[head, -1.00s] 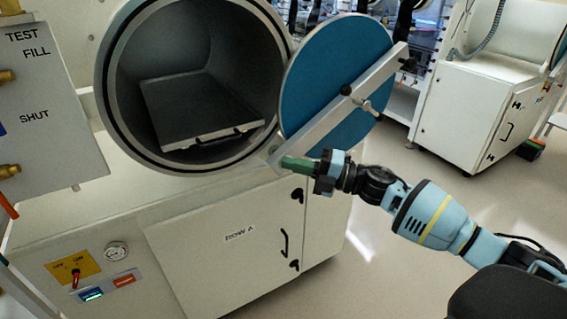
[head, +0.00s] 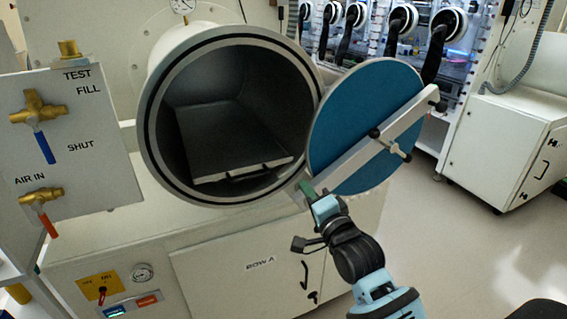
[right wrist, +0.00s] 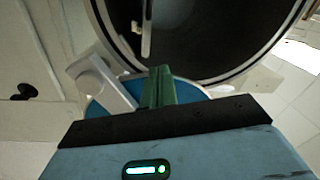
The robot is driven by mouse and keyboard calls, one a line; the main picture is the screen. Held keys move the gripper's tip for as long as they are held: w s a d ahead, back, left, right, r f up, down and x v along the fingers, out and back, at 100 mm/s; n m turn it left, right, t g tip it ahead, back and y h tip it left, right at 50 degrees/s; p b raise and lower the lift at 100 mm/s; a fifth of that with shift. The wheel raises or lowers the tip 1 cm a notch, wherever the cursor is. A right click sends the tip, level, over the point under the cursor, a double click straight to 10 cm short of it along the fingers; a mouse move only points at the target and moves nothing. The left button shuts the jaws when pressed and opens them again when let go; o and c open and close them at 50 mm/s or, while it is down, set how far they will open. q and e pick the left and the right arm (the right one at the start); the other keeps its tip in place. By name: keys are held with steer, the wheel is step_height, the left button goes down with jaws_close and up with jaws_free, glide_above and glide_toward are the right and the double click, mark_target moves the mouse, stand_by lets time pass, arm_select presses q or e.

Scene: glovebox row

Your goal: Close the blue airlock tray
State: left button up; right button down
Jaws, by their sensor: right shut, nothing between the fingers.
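The airlock chamber (head: 152,150) is a round opening in the head view. Its blue disc door (head: 340,120) stands swung open to the right, with a pale bar and a knob across it. The dark grey tray (head: 230,140) lies inside the chamber, its front handle facing the opening. My right gripper (head: 307,188) is shut and empty, its green fingers at the door's lower left edge by the end of the bar. I cannot tell if they touch. The green fingers (right wrist: 158,88) also show in the right wrist view, before the dark opening. My left gripper is out of view.
A valve panel (head: 75,150) with brass valves stands left of the chamber. A white cabinet marked ROW A (head: 230,275) is below it. Glove ports (head: 400,18) and another white cabinet (head: 500,150) are behind at the right.

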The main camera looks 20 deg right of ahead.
mark_target(279, 163)
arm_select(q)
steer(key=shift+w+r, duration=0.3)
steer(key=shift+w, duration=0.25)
arm_select(e)
steer(key=w+m, duration=0.1)
steer(key=w, duration=0.3)
steer(key=w+m, duration=0.1)
steer(key=w, duration=0.3)
steer(key=w+f+m+g, duration=0.1)
steer(key=w+m, duration=0.1)
steer(key=w, duration=0.2)
steer(key=shift+w+a+f, duration=0.1)
steer(key=shift+w+a, duration=0.3)
steer(key=shift+w, duration=0.1)
steer(key=w, duration=0.1)
steer(key=w+b, duration=0.1)
steer(key=w, duration=0.1)
steer(key=shift+w+f, duration=0.2)
steer(key=shift+w, duration=0.1)
steer(key=shift+w+a+r, duration=0.1)
steer(key=shift+w, duration=0.4)
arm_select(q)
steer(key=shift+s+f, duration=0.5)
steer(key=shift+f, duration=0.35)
arm_select(e)
steer(key=shift+r, duration=0.1)
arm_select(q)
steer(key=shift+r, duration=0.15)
arm_select(e)
steer(key=shift+s, duration=0.15)
